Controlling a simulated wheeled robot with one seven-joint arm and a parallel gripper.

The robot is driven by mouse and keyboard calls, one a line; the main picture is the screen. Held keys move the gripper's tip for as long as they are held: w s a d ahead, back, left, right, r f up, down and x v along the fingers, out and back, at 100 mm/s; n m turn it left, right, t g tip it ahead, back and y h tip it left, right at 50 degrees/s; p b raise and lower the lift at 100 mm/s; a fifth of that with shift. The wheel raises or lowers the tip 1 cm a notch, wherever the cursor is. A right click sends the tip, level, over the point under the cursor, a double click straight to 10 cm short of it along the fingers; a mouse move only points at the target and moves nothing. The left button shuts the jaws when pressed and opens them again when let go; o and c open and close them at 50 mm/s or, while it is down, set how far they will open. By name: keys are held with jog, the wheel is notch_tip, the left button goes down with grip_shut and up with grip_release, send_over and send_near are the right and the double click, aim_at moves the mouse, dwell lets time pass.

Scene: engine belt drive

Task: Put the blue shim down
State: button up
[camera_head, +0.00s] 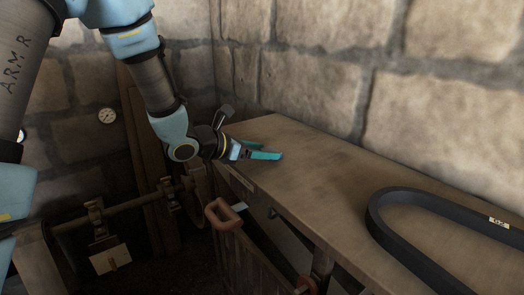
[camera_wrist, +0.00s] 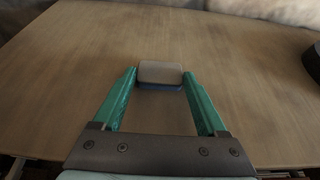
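My gripper (camera_head: 271,150) reaches over the left end of the wooden workbench (camera_head: 315,170), its two teal fingers level and low over the top. In the wrist view my gripper (camera_wrist: 160,78) has a small block between its fingertips, pale grey on top with a blue lower face, which I take as the blue shim (camera_wrist: 160,86). The fingertips appear to touch both its ends. I cannot tell whether the shim rests on the bench or hangs just above it. In the head view the shim is not made out.
A black belt (camera_head: 390,232) lies on the bench at the right. A stone wall (camera_head: 440,115) stands behind the bench. A reddish handle (camera_head: 222,214) is at the bench's front left. The bench top around my gripper is clear.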

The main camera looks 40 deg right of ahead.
jog(key=o, duration=0.4)
jog(key=shift+c, duration=0.2)
jog(key=shift+r, duration=0.1)
jog(key=s+b+v, duration=0.1)
jog(key=b+v, duration=0.2)
jog(key=v, duration=0.9)
jog(key=a+f+m+y, duration=0.4)
jog(key=a, duration=0.5)
jog(key=a+f+m+y, duration=0.3)
jog(key=a+f+m, duration=0.15)
jog(key=a, duration=0.35)
jog(key=w+a+m+y, duration=0.1)
jog(key=a+m+y, duration=0.1)
jog(key=a, duration=0.4)
jog(key=w+a+f+m+t+y, duration=0.1)
jog(key=a+m+y, duration=0.1)
jog(key=a+m, duration=0.2)
jog(key=w+a+m+t+y, duration=0.1)
jog(key=a+m, duration=0.3)
jog(key=a, duration=0.6)
jog(key=shift+w+f+y, duration=0.2)
jog(key=shift+w+y, duration=0.05)
jog(key=shift+y, duration=0.45)
jog(key=shift+a, duration=0.1)
